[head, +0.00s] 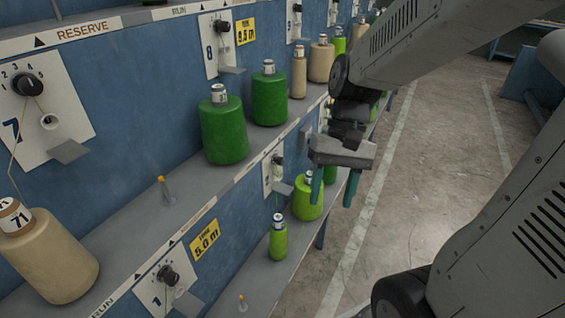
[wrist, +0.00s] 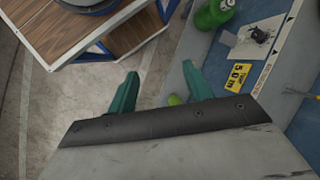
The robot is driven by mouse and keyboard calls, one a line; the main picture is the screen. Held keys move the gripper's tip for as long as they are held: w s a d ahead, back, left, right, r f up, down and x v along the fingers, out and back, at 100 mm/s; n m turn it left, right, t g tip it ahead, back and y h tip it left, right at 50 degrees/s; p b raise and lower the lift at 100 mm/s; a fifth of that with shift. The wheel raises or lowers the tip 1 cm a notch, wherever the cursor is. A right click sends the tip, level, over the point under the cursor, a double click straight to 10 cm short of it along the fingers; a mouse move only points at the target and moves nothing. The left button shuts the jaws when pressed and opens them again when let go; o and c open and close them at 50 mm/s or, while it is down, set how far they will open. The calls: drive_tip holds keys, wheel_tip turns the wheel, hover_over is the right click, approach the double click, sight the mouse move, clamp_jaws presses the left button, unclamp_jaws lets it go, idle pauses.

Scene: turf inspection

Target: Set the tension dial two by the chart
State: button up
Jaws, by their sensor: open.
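In the head view a white plate marked 7 carries a black dial (head: 28,85) with a scale from 1 to 5. A plate marked 8 has another dial (head: 222,27). A lower dial (head: 168,274) sits on a plate below the shelf. No dial legibly marked two and no chart can be made out. My gripper (head: 333,190) is open and empty, with teal fingers pointing down beside the lower shelf, apart from all these dials. The wrist view shows my gripper (wrist: 158,82) and a dial plate (wrist: 258,37) at upper right.
Green cones (head: 224,132) and a tan cone (head: 50,256) stand on the upper shelf. Lime cones (head: 278,240) stand on the lower shelf. Yellow tags read 9.5 m (head: 245,32) and 5.0 m (head: 204,240). A wood-topped table (wrist: 75,42) shows in the wrist view. The aisle floor (head: 440,150) is clear.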

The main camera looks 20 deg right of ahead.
drive_tip(key=w+a+f+m+y, duration=0.1)
drive_tip(key=w+f+m+y, duration=0.6)
drive_tip(key=w, duration=0.3)
drive_tip(key=m+t, duration=1.7)
drive_tip(key=t, duration=0.1)
approach(283, 162)
drive_tip(key=x, duration=1)
drive_tip(key=c, duration=1)
